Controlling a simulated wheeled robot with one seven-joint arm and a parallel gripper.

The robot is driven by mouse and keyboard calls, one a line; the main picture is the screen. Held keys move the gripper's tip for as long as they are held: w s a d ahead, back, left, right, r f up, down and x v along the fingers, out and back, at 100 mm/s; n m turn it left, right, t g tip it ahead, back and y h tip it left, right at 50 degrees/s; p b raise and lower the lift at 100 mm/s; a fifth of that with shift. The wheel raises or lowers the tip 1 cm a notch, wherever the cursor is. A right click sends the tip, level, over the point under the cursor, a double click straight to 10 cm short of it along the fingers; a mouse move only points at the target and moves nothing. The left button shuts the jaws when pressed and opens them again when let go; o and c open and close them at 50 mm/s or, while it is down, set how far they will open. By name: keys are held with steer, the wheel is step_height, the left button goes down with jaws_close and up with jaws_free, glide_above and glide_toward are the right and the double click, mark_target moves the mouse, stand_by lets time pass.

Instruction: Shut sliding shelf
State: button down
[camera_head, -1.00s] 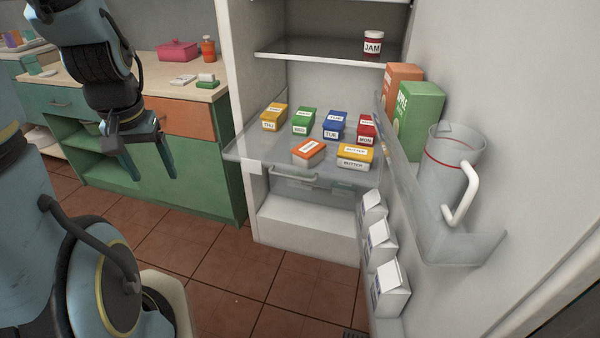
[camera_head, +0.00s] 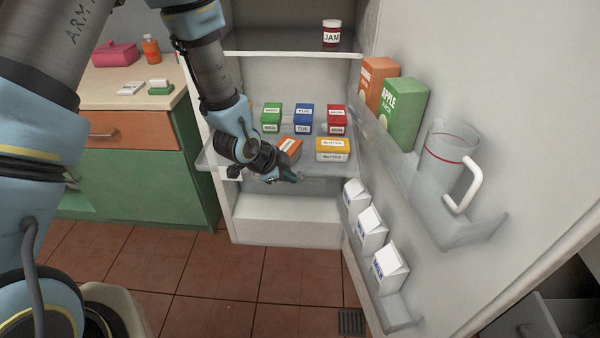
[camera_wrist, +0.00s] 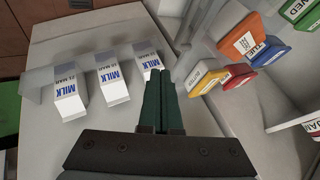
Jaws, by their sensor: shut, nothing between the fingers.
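The sliding shelf (camera_head: 209,158) is a clear panel in the open fridge, and its left front corner sticks out past the fridge wall. It carries several small boxes, among them a yellow butter box (camera_head: 332,150), an orange box (camera_head: 289,149) and a blue box (camera_head: 303,118). My gripper (camera_head: 295,178) is at the front of the shelf, by its handle, and hides part of the front edge. I cannot tell whether it touches the shelf. In the wrist view its dark green fingers (camera_wrist: 162,98) lie together, empty. My arm hides the shelf's left part.
The fridge door stands open on the right, with milk cartons (camera_head: 371,228), a juice carton (camera_head: 404,115) and a jug (camera_head: 445,165) in its racks. A jam jar (camera_head: 332,34) stands on the upper shelf. A green counter (camera_head: 130,170) is at the left.

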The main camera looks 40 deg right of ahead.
mark_target(302, 174)
steer(key=shift+w+d+f+p, duration=0.65)
steer(key=shift+d+f, duration=0.4)
steer(key=shift+d, duration=0.2)
steer(key=shift+w+d+f+p, duration=0.65)
steer(key=shift+d+f, duration=0.4)
steer(key=shift+d, duration=0.15)
steer(key=shift+w+d+f+p, duration=0.6)
steer(key=shift+d+f, duration=0.45)
steer(key=shift+d, duration=0.2)
